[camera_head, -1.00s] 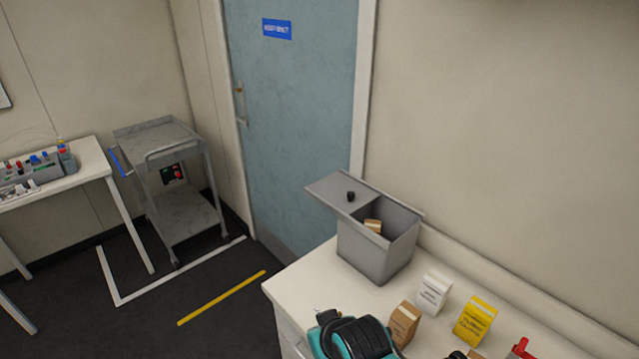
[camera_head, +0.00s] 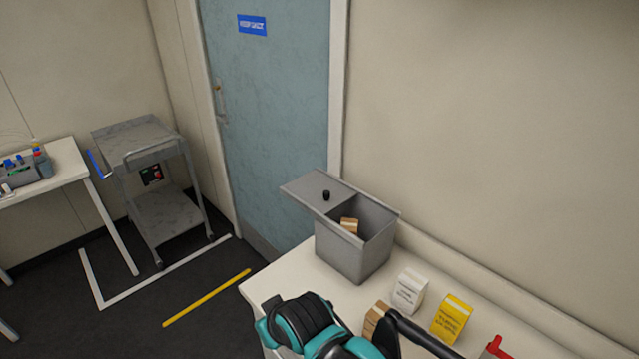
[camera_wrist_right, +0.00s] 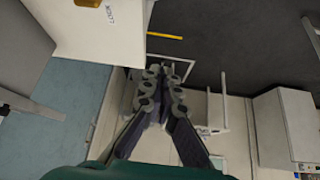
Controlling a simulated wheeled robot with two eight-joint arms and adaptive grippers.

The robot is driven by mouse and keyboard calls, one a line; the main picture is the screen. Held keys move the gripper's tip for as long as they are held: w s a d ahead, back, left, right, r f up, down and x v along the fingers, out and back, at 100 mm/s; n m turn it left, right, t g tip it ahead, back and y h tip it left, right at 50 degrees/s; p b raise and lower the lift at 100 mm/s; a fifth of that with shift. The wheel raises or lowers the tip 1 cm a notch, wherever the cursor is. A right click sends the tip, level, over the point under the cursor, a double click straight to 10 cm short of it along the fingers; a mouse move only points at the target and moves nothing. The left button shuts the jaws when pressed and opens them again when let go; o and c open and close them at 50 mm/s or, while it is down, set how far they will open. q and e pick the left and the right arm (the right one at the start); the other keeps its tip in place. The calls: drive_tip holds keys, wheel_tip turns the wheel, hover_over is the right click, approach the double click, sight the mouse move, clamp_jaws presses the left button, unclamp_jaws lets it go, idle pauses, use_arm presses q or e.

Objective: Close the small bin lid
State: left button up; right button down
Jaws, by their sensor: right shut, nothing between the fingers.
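The small grey bin (camera_head: 346,256) stands upright on the white counter. Its flat grey lid (camera_head: 310,192) with a black knob (camera_head: 326,196) is slid to the left and overhangs the bin's left side. The right part of the bin is open, and a brown box (camera_head: 350,225) shows inside. In the right wrist view, my right gripper (camera_wrist_right: 161,75) has its fingers together with nothing between them, and no bin or lid shows between or beside the tips. My left gripper is in neither view.
On the counter (camera_head: 285,280), a white carton (camera_head: 409,291), a yellow carton (camera_head: 452,318) and a brown carton (camera_head: 375,318) stand right of the bin. A red object (camera_head: 497,347) is at the lower right. A blue door (camera_head: 268,120) and a grey cart (camera_head: 150,170) are behind.

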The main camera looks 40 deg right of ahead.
drive_tip(key=w+d+r+p, duration=0.5)
drive_tip(key=w+r, duration=0.2)
drive_tip(key=r, duration=0.2)
wheel_tip(320, 180, up, 7)
drive_tip(key=m+g+p, duration=0.2)
drive_tip(key=g+p, duration=0.1)
drive_tip(key=p, duration=1.1)
hover_over(320, 194)
drive_tip(key=x, duration=0.6)
drive_tip(key=s+x, duration=0.1)
drive_tip(key=x, duration=0.1)
drive_tip(key=shift+w+d+f, duration=0.2)
drive_tip(key=shift+f, duration=0.35)
drive_tip(key=s, duration=0.4)
drive_tip(key=shift+a+f, duration=0.1)
drive_tip(key=shift+a, duration=0.3)
drive_tip(key=shift+w+f, duration=0.1)
drive_tip(key=shift+f, duration=0.05)
